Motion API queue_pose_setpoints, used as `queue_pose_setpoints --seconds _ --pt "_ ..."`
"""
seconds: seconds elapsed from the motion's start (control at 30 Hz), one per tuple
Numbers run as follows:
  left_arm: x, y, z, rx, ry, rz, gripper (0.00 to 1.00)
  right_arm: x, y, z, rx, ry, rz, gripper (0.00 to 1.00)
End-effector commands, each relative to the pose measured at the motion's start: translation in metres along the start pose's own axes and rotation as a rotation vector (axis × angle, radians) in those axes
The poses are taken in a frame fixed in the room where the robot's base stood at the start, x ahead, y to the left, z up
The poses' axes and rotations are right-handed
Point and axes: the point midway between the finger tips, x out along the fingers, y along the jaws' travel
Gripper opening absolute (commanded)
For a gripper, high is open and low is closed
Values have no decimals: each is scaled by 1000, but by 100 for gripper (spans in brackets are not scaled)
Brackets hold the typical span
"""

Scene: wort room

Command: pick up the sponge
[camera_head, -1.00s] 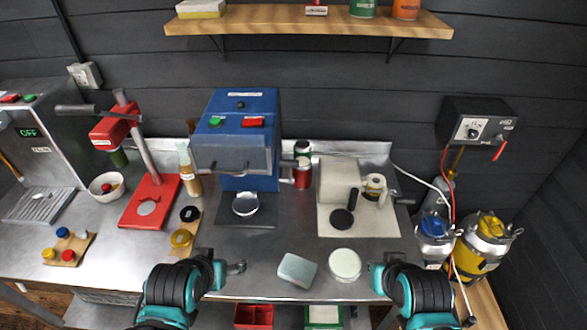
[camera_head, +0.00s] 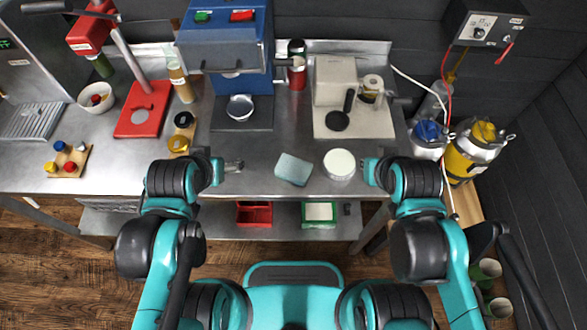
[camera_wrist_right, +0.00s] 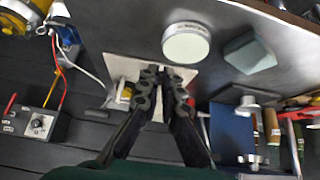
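A pale grey-green block, which looks like the sponge (camera_head: 293,169), lies flat near the front edge of the steel bench. It also shows in the right wrist view (camera_wrist_right: 249,52). My left gripper (camera_head: 233,166) is left of the sponge, apart from it, at the bench's front edge; its fingers are too small to judge. My right gripper (camera_head: 371,171) is to the right, beyond a round white-topped tub (camera_head: 340,164). In the right wrist view its two dark fingers (camera_wrist_right: 162,74) come close together at the tips with nothing visible between them.
The tub stands just right of the sponge. Behind are a blue machine (camera_head: 226,45), a white machine (camera_head: 340,82) and a red press stand (camera_head: 143,109). Bottle caps sit on a wooden board (camera_head: 68,160) at left. A lower shelf holds a red bin (camera_head: 254,214) and a green-rimmed bin (camera_head: 319,214).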

Motion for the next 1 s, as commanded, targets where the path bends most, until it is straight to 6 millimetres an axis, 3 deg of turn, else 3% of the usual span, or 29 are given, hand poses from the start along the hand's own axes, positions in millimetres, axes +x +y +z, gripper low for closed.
queue_pose_setpoints --seconds 0.03,0.2,0.27,0.5,0.7,0.83,1.0 --pt "-1 0 0 0 0 0 75 0 -1 -1 -7 -4 -2 24" --pt "-9 0 -6 0 0 0 75 0 -20 -16 -133 -72 -35 69" --pt "-14 0 -10 0 0 0 75 1 -33 -25 -220 -117 -59 80" --pt "-35 0 -25 0 0 0 75 20 -100 -46 -644 -324 -185 80" --pt "-48 0 -34 0 0 0 75 42 -153 -42 -956 -465 -294 80" --pt "-52 0 -38 0 0 0 75 53 -174 -34 -1080 -520 -342 80" --pt "-52 0 -37 0 0 0 75 62 -184 -26 -1140 -547 -366 80"
